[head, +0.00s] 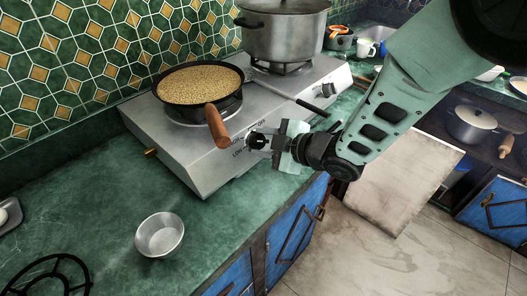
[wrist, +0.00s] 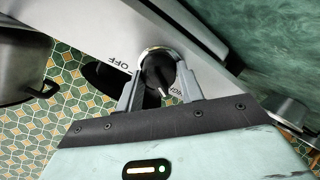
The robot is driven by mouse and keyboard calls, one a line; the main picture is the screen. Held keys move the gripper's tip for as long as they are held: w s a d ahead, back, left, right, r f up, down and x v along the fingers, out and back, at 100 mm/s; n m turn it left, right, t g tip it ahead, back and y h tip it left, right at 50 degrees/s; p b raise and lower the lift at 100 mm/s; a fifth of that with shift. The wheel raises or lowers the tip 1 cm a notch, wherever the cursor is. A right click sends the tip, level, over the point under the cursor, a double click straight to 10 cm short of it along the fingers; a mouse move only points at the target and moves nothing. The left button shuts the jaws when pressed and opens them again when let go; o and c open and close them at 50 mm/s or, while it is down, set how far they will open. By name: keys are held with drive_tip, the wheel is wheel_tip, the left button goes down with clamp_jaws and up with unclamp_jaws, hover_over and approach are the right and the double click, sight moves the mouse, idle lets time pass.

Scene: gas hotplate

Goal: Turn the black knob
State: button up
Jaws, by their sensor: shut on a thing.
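The black knob (wrist: 158,72) is on the sloped front panel of the silver gas hotplate (head: 205,165). In the wrist view it sits between my two fingers, with a pale pointer line on it and the word OFF printed to its left. In the head view the knob (head: 257,141) shows at the tips of my gripper (head: 266,142), below the pan's wooden handle. My gripper (wrist: 158,86) is shut on the knob, one finger on each side. Part of the lettering around the knob is hidden by my fingers.
A black pan (head: 200,84) full of grain stands on the near burner, its wooden handle (head: 217,126) jutting out close above my gripper. A large pot (head: 284,35) stands on the far burner. A second knob (head: 327,89) is farther right. A metal bowl (head: 160,235) sits on the green counter.

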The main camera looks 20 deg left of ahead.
drive_tip(key=n+b, duration=0.3)
drive_tip(key=n, duration=0.1)
drive_tip(key=shift+w+f+g, duration=0.1)
drive_tip(key=shift+f+g, duration=0.05)
drive_tip(key=shift+g, duration=0.25)
drive_tip(key=shift+n+b, duration=0.9)
drive_tip(key=shift+n, duration=0.3)
drive_tip(key=shift+n+h, duration=0.3)
drive_tip(key=o, duration=1)
drive_tip(key=shift+d+r, duration=0.1)
drive_tip(key=shift+r, duration=0.15)
drive_tip(key=v, duration=0.8)
drive_tip(key=b+v, duration=0.1)
drive_tip(key=v, duration=0.8)
drive_tip(key=shift+w+d, duration=0.2)
